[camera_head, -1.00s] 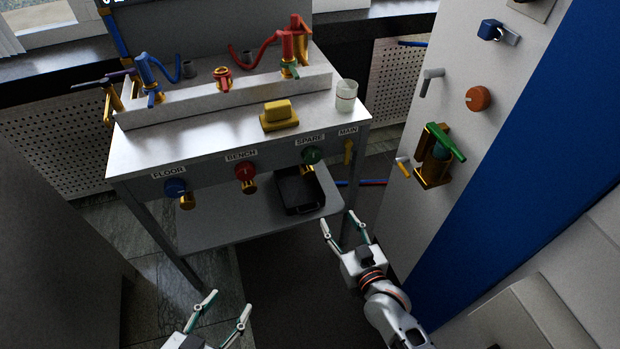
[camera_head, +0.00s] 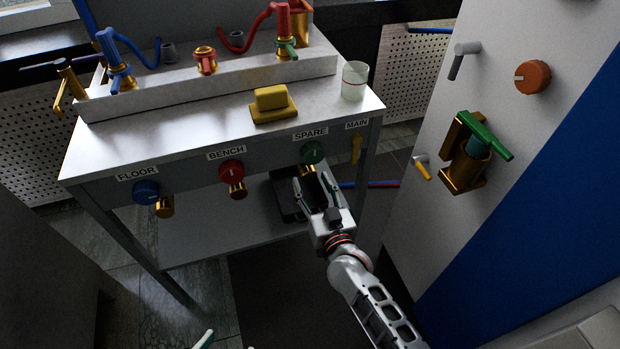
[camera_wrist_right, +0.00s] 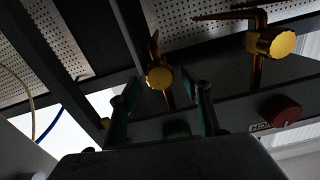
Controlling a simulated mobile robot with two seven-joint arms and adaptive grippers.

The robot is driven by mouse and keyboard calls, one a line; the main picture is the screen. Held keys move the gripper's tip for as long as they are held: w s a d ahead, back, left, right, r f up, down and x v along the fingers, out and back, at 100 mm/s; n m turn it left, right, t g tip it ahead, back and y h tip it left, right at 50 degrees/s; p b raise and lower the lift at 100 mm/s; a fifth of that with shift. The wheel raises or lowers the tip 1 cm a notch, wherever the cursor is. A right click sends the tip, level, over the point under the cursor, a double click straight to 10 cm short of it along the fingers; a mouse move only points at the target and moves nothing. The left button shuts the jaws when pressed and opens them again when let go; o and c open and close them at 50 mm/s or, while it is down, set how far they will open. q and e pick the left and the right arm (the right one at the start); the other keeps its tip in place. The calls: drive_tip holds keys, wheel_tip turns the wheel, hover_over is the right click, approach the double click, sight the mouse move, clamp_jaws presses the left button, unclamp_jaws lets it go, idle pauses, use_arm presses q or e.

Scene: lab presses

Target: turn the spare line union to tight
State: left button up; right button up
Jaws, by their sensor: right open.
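The spare line union (camera_head: 308,169) is a brass fitting under the green SPARE knob (camera_head: 312,152) on the bench front. It is partly hidden by my right gripper (camera_head: 311,179), which is open just in front of and below it. In the right wrist view the union (camera_wrist_right: 158,77) shows as a brass hexagonal end. It lies between the two fingertips of the right gripper (camera_wrist_right: 160,95), with gaps at both sides. The green knob (camera_wrist_right: 177,128) shows dimly below it there.
The red BENCH knob (camera_head: 231,172) with its brass union (camera_head: 238,190) is to the left. The yellow MAIN lever (camera_head: 356,149) is close on the right. A black tray (camera_head: 284,196) sits on the lower shelf behind my right gripper. The right panel carries a brass-and-green valve (camera_head: 467,166).

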drive_tip(key=shift+w+a+f, duration=0.2)
drive_tip(key=shift+w, duration=0.55)
use_arm(q)
drive_tip(key=shift+w+d+r+t+b, duration=0.15)
drive_tip(key=shift+w+d+r, duration=0.1)
drive_tip(key=shift+r, duration=0.2)
drive_tip(key=shift+w+d+r+t+b, duration=0.15)
drive_tip(key=shift+w+d+r, duration=0.1)
drive_tip(key=shift+r, duration=0.15)
use_arm(e)
drive_tip(key=shift+w+a+r, duration=0.1)
drive_tip(key=shift+w+r, duration=0.15)
drive_tip(key=shift+w, duration=0.1)
drive_tip(key=c, duration=1.1)
use_arm(q)
drive_tip(key=shift+a+f, duration=0.1)
drive_tip(key=shift+f, duration=0.05)
